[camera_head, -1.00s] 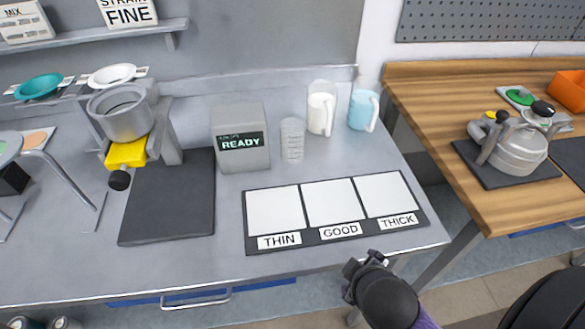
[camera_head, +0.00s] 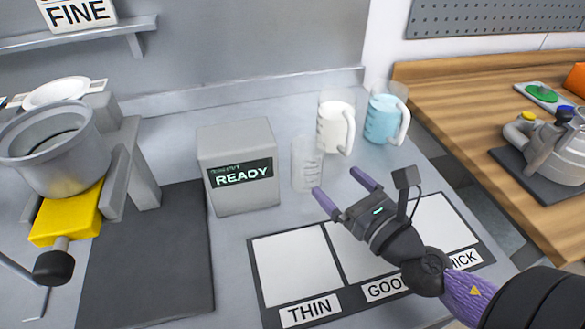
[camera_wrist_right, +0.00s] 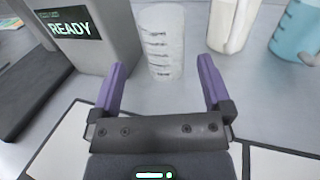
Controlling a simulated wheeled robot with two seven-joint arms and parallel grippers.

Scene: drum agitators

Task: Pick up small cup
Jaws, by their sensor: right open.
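The small cup (camera_head: 307,164) is a clear, empty-looking measuring cup with dark marks. It stands upright on the grey bench, just right of the READY box. It also shows in the right wrist view (camera_wrist_right: 163,40), ahead of the fingers and between their lines. My right gripper (camera_head: 339,186) is open, its two purple fingers pointing at the cup from the front right, apart from it. Its fingers also show in the right wrist view (camera_wrist_right: 161,78), with nothing between them. My left gripper is not in view.
The grey READY box (camera_head: 238,165) stands close left of the cup. A white-filled jug (camera_head: 335,127) and a blue-filled jug (camera_head: 384,119) stand behind right. The THIN, GOOD, THICK board (camera_head: 296,270) lies in front. A grey pot (camera_head: 56,150) on a stand is at left.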

